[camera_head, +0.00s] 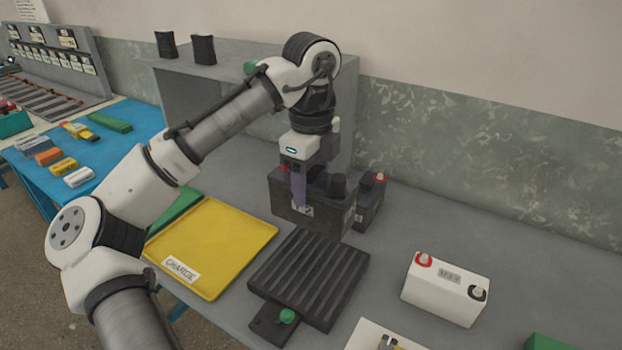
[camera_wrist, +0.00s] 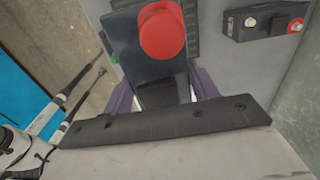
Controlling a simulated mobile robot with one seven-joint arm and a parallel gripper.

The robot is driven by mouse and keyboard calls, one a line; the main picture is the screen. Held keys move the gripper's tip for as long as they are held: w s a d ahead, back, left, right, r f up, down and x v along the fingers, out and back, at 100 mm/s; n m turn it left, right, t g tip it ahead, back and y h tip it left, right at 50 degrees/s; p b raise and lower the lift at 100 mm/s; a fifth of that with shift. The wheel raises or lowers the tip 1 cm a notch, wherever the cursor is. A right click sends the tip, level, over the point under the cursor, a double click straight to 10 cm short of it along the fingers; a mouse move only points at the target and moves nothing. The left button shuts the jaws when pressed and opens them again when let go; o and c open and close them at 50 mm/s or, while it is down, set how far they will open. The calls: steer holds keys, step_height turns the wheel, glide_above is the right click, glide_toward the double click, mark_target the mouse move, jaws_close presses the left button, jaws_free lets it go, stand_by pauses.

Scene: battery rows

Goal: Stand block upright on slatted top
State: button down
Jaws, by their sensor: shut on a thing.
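The block is a black battery (camera_head: 325,220) with a "12" label, a red cap and a black cap. It is upright behind the slatted top (camera_head: 310,275), a dark ribbed plate, in the head view. My gripper (camera_head: 299,190) points down, with its purple fingers shut on the battery. In the wrist view the black body with its red cap (camera_wrist: 162,32) sits between the fingers (camera_wrist: 165,92). The far finger is hidden in the head view. I cannot tell whether the battery's base touches the bench.
A second dark battery (camera_head: 371,203) stands close behind at right. A yellow tray (camera_head: 205,245) lies left of the slatted top, and a white battery (camera_head: 444,288) stands right. A grey shelf (camera_head: 235,62) rises behind. Grey bench (camera_head: 470,235) is clear at back right.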

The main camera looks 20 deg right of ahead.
step_height(320, 180, down, 15)
steer(key=shift+r+p, duration=0.1)
steer(key=shift+p, duration=0.55)
steer(key=shift+c, duration=2.1)
jaws_free()
steer(key=shift+f, duration=0.2)
step_height(320, 180, up, 12)
steer(key=shift+r+b, duration=0.15)
steer(key=shift+b, duration=0.75)
